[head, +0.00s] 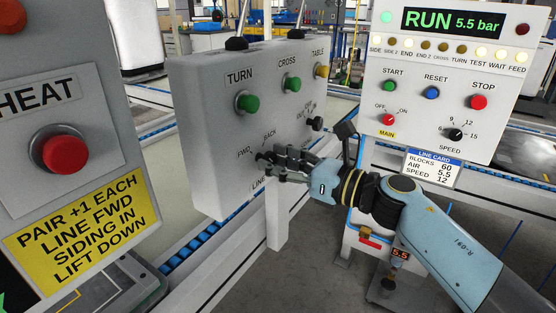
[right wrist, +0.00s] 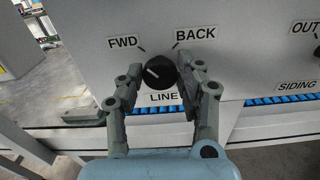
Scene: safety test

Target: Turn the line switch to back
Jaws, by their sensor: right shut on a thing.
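The line switch is a round black knob (right wrist: 158,73) on the grey control box (head: 200,130), above the label LINE and between the marks FWD and BACK. Its white pointer mark slants up and left, towards FWD. My right gripper (right wrist: 160,82) has one finger on each side of the knob and is shut on it. In the head view the right gripper (head: 268,161) reaches the lower left of the box face and mostly hides the knob. My left gripper is in neither view.
The same box carries a green TURN button (head: 248,103), a green CROSS button (head: 293,84) and the black siding knob (head: 316,124). A red HEAT button (head: 65,150) is on the left panel. The right panel's display (head: 453,23) reads RUN 5.5 bar.

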